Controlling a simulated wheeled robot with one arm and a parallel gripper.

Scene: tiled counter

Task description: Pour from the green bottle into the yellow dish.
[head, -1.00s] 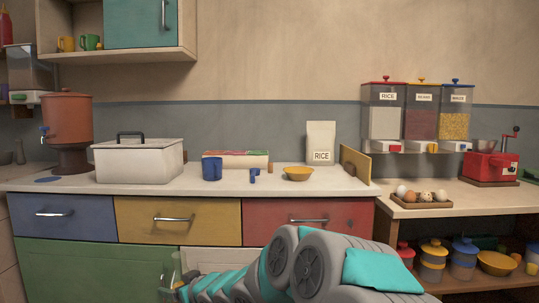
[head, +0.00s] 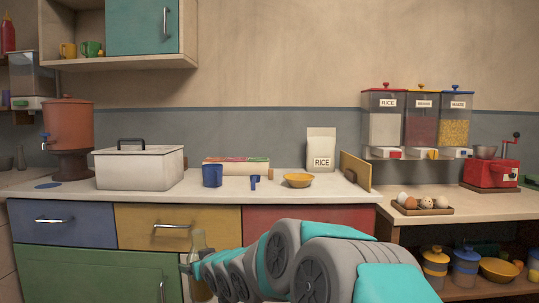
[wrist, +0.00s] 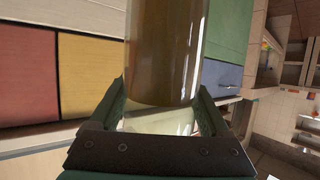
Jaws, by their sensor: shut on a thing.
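The green bottle (head: 199,241) is in front of the drawers, below the counter top. In the head view it looks roughly upright, its neck up and its lower part partly hidden by my gripper (head: 190,268). In the wrist view the bottle (wrist: 165,50) shows as clear glass with amber-brown liquid, and my gripper (wrist: 161,92) is shut on it, one finger on each side. The yellow dish (head: 298,181) sits on the counter to the right of and beyond the bottle, apart from it. I see no liquid in the dish.
A blue mug (head: 212,175) and a small blue item (head: 254,181) stand left of the dish. A rice bag (head: 320,149) and an upright yellow board (head: 355,170) stand behind and right. A white pot (head: 139,168) is at left. The counter's front edge (head: 230,201) lies above my gripper.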

